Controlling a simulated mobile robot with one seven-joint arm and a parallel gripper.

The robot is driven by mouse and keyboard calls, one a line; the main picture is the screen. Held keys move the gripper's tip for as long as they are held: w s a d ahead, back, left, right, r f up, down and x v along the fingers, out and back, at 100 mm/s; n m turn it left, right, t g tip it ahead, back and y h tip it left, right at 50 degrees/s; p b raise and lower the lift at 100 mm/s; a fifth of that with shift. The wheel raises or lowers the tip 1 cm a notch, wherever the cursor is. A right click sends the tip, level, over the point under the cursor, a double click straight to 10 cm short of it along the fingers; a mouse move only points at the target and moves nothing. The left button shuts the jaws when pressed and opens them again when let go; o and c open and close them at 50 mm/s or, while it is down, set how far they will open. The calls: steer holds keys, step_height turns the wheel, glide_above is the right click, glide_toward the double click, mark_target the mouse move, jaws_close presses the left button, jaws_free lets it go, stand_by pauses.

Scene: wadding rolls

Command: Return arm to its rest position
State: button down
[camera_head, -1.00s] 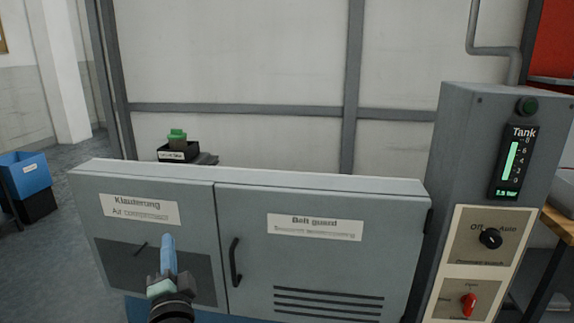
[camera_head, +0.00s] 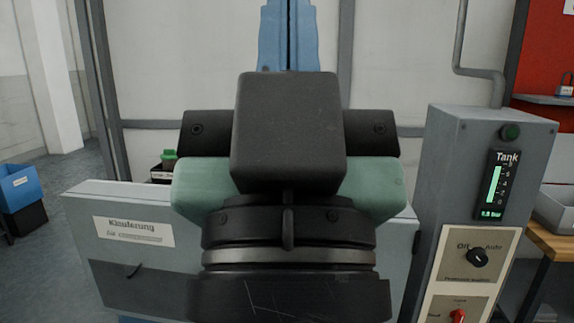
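My gripper (camera_head: 289,30) fills the middle of the head view, close to the camera and pointing up. Its dark wrist and pale green body show from behind. Its two blue fingers stand side by side with only a thin dark line between them, so it looks shut. The fingers run to the top edge of the picture, where their ends are cut off. Nothing is seen held between them.
The grey control box (camera_head: 455,160) with a tank gauge, black knob and red switch stands at the right. Blue and black bins (camera_head: 18,190) sit at the left. A green object (camera_head: 169,155) shows behind the cabinet. A wooden bench (camera_head: 553,240) is at the far right.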

step_height(320, 180, up, 18)
steer(key=p, duration=1.6)
